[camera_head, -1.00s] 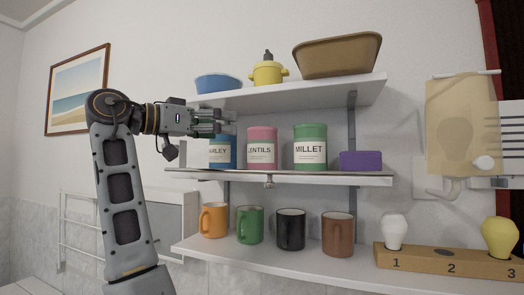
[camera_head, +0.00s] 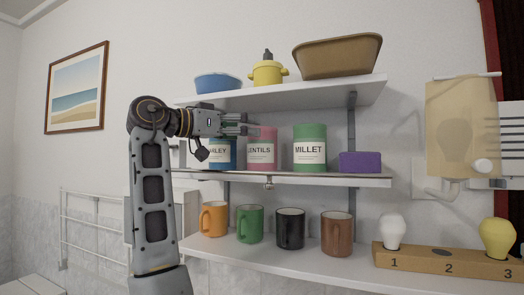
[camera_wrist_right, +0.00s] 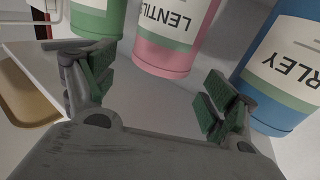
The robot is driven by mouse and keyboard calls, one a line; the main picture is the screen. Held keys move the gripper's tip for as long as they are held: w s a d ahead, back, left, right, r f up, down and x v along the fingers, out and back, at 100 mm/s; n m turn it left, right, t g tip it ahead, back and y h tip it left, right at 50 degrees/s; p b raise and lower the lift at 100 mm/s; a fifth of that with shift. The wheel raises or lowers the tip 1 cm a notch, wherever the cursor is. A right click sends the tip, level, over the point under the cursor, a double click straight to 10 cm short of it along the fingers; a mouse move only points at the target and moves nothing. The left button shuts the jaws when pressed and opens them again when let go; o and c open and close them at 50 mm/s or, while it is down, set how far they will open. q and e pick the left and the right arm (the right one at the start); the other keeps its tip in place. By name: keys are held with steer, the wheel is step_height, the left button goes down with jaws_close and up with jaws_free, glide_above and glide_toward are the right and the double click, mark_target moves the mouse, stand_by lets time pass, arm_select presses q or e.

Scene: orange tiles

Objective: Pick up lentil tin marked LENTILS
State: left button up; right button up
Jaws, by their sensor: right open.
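The pink lentil tin (camera_head: 267,134) with a white LENTILS label stands upright on the middle shelf, between the blue barley tin (camera_head: 229,157) and the green millet tin (camera_head: 310,133). My right gripper (camera_head: 246,124) is at the upper left of the lentil tin, in front of the barley tin, and covers part of both. In the right wrist view, turned upside down, the lentil tin (camera_wrist_right: 165,58) lies ahead of the gripper (camera_wrist_right: 155,88), whose fingers are spread and empty. The barley tin (camera_wrist_right: 275,118) is close to the right finger. My left gripper is not in view.
A purple box (camera_head: 360,162) sits right of the millet tin. The top shelf (camera_head: 300,94) holds a blue bowl, a yellow pot and a brown bin (camera_head: 338,55). Several mugs stand on the lower shelf (camera_head: 285,263). The middle shelf's front edge (camera_head: 330,181) runs below the tins.

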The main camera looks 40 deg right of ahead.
steer(key=shift+d+r+p, duration=0.15)
steer(key=shift+d+p, duration=0.25)
steer(key=shift+d, duration=0.35)
steer(key=shift+d+r+p, duration=0.1)
steer(key=shift+d+p, duration=0.3)
steer(key=shift+d, duration=0.35)
steer(key=shift+d+f, duration=0.1)
steer(key=shift+d, duration=1.05)
steer(key=c, duration=1.4)
steer(key=shift+c, duration=0.5)
